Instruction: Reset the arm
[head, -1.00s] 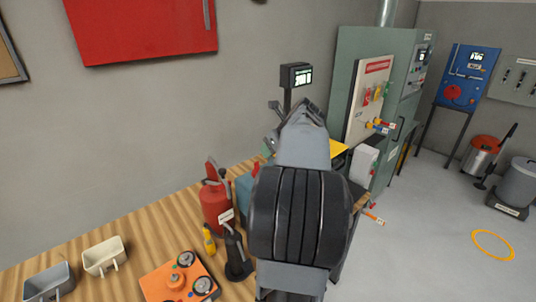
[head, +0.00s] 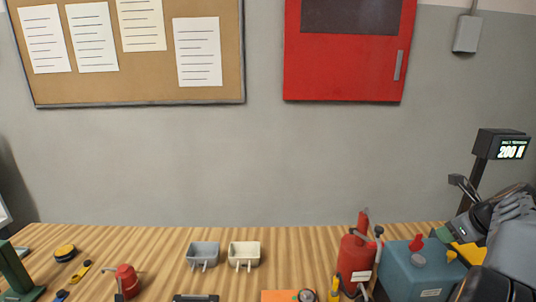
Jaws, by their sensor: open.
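My gripper (head: 450,208) shows at the right edge of the head view, at the end of my grey and black arm. Its jaws are open, with two dark fingers spread apart and nothing seen between them. It appears above and behind the blue-grey can (head: 416,268) with a red cap on the wooden bench (head: 223,284). I cannot tell how far it is from the can. Most of my arm is cut off by the right edge.
A red canister (head: 356,262) stands left of the can. A grey bin (head: 203,255) and a cream bin (head: 244,255) sit mid-bench. A small red can (head: 127,281) is at left. A display (head: 503,144) rises behind my arm. A red cabinet (head: 345,45) hangs on the wall.

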